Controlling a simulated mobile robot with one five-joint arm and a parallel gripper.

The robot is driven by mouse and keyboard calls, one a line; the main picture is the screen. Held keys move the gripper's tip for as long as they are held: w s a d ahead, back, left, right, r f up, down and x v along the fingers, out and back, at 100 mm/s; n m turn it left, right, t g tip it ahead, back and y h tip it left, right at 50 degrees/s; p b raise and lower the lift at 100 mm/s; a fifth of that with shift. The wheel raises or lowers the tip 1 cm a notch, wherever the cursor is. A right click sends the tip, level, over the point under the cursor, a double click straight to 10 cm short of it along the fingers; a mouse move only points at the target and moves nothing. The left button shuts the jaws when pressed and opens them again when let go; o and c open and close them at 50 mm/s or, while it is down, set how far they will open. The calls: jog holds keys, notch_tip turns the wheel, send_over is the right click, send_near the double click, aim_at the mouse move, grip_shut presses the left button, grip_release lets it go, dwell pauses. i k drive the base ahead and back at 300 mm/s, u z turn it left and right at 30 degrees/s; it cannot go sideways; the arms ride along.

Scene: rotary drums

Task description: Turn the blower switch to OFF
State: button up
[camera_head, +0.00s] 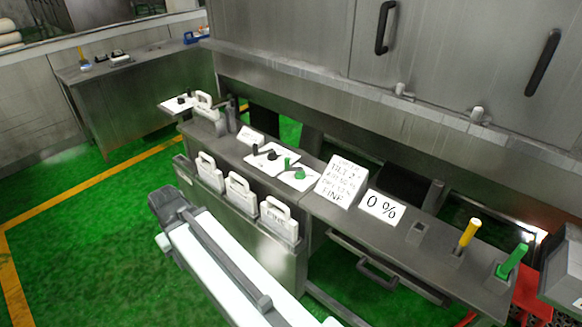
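Several switches stand on the metal control console (222,141), and I cannot read which is the blower switch. A black-handled switch (270,155) sits on a white plate near the console's middle. A green-handled switch (299,174) sits on a white plate just right of it. Another small dark switch (181,99) sits on a white plate at the console's far left end. Their ON or OFF positions are too small to read. My white arm with a dark end crosses the lower middle, in front of the console. I cannot make out any gripper fingers.
A sign reading 0 % (383,207) and a text sign (342,181) stand on the console. A yellow lever (467,236) and a green lever (512,261) rise at its right. Green floor (90,240) is clear at left.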

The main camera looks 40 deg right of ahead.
aim_at(299, 173)
jog(key=z, duration=0.35)
jog(key=i, duration=1)
jog(key=u, duration=0.05)
